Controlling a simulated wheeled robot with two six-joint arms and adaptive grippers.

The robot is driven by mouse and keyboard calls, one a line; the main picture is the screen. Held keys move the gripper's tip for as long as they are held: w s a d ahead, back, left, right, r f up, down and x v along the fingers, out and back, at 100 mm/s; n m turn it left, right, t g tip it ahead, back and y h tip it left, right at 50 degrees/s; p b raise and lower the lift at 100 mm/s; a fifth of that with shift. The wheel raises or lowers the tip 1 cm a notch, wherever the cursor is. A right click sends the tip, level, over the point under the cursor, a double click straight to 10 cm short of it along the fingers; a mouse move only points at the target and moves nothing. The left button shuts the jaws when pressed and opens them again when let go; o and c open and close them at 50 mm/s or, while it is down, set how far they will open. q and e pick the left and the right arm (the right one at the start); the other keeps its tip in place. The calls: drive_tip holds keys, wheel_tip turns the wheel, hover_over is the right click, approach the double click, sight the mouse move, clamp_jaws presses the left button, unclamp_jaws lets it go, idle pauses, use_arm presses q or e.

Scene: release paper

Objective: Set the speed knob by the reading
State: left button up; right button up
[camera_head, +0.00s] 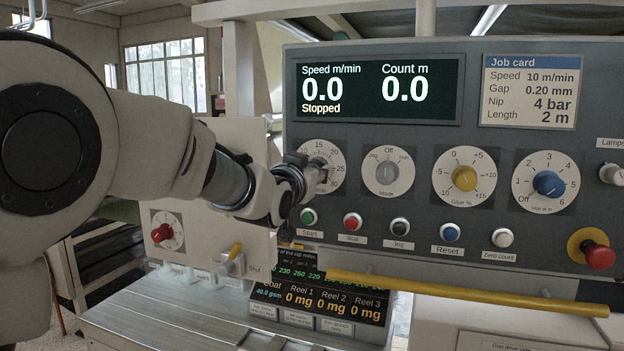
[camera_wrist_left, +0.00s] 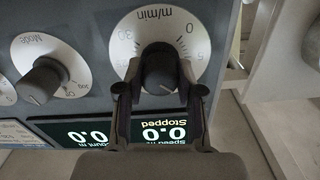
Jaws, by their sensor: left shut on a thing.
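The speed dial (camera_head: 325,153) is a white round scale in m/min on the grey panel, below the display. Its dark speed knob (camera_wrist_left: 161,70) shows between the fingers in the left wrist view, with a pale mark towards its lower edge. The numbers there are hidden. My left gripper (camera_head: 308,174) is shut on this knob, one finger on each side; it also shows in the left wrist view (camera_wrist_left: 158,85). The display (camera_head: 378,88) reads speed 0.0, count 0.0 and Stopped. The job card (camera_head: 529,90) gives speed 10 m/min. My right gripper is not in view.
The mode knob (camera_head: 388,174) is just right of the speed dial. The green start button (camera_head: 308,217) and red stop button (camera_head: 352,221) sit close below. A yellow bar (camera_head: 465,291) crosses in front of the lower panel. A red emergency button (camera_head: 598,256) is at right.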

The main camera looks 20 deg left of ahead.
sight(318, 121)
use_arm(q)
drive_tip(key=shift+f+m, duration=0.3)
drive_tip(key=o, duration=1.1)
drive_tip(key=shift+o, duration=0.3)
drive_tip(key=shift+w, duration=0.2)
wheel_tip(318, 121, up, 10)
drive_tip(key=shift+r, duration=0.1)
